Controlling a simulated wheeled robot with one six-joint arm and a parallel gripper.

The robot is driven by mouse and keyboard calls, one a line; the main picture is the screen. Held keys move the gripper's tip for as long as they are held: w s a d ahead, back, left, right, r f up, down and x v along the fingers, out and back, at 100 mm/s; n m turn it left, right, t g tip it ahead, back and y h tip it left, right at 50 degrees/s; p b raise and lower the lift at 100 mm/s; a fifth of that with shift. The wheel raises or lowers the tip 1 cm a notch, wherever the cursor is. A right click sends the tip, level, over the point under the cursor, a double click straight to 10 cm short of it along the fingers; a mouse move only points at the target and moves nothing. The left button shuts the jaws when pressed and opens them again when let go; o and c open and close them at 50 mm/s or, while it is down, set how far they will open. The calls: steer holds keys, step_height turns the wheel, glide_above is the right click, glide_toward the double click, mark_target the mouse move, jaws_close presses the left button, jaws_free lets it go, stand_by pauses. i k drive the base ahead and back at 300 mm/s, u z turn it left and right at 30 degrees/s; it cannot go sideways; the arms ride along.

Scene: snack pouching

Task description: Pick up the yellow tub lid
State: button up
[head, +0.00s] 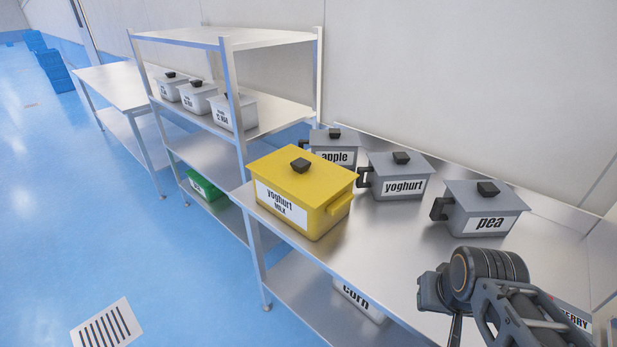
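The yellow tub (285,213) stands on the near end of the steel table, its front label reading "yoghurt MILK". Its flat yellow lid (318,175) lies on top and has a dark block knob (300,165) in the middle. The lid appears closed on the tub, and nothing touches it. Parts of my arm show at the lower right, apart from the yellow tub. I cannot make out the fingers of my gripper.
Grey lidded pots labelled apple (346,157), yoghurt (402,188) and pea (489,222) stand behind and right of the tub. A corn container (352,301) is on the lower shelf. A steel rack (233,95) stands close on the left. Bare tabletop (385,250) lies right of the tub.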

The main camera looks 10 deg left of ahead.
mark_target(312, 179)
steer(key=u, duration=0.35)
steer(key=k, duration=0.45)
steer(key=u, duration=1.25)
steer(key=i, duration=1.45)
steer(key=z, duration=0.55)
